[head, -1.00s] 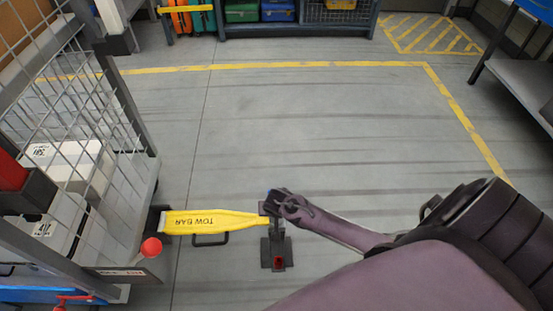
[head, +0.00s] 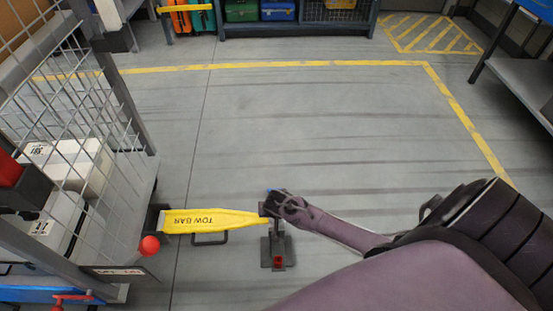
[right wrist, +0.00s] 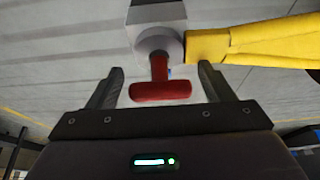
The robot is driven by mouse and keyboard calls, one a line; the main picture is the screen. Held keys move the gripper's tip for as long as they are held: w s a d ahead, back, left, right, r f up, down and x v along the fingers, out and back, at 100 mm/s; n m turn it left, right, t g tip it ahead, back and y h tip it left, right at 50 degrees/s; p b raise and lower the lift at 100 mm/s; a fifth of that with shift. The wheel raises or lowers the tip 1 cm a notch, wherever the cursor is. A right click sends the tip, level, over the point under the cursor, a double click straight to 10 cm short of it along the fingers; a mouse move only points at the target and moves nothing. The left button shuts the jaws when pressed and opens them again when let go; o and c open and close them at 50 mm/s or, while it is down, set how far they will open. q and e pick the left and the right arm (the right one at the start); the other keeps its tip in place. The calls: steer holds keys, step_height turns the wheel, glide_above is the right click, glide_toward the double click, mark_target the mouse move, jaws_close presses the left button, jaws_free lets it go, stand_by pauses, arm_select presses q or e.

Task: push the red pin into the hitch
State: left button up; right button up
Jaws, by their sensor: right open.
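The red pin (right wrist: 160,91) has a T-shaped handle in the right wrist view. Its shaft runs into the round collar of the grey hitch block (right wrist: 155,14). My right gripper (right wrist: 160,67) is open, with one finger on each side of the pin and visible gaps to both. In the head view my right gripper (head: 275,205) is at the top of the dark hitch stand (head: 265,250), at the end of the yellow tow bar (head: 215,221); the pin is hidden there. The tow bar end also meets the block in the right wrist view (right wrist: 250,40). My left gripper is out of view.
A wire-sided cart (head: 140,205) with white boxes stands at the left, joined to the tow bar. A red ball knob (head: 149,246) sits near its corner. A red part (head: 278,262) shows low on the hitch stand. The floor beyond is clear up to the yellow line.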

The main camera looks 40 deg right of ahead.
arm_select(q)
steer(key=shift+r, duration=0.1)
arm_select(e)
steer(key=shift+s, duration=0.1)
arm_select(q)
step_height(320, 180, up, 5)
steer(key=p, duration=0.1)
arm_select(e)
steer(key=shift+v, duration=1)
steer(key=p+v, duration=0.2)
steer(key=v, duration=0.3)
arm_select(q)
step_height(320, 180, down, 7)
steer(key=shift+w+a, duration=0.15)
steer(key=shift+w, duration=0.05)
arm_select(e)
steer(key=shift+s+a+r, duration=0.1)
steer(key=shift+s+r, duration=0.05)
steer(key=shift+r, duration=0.2)
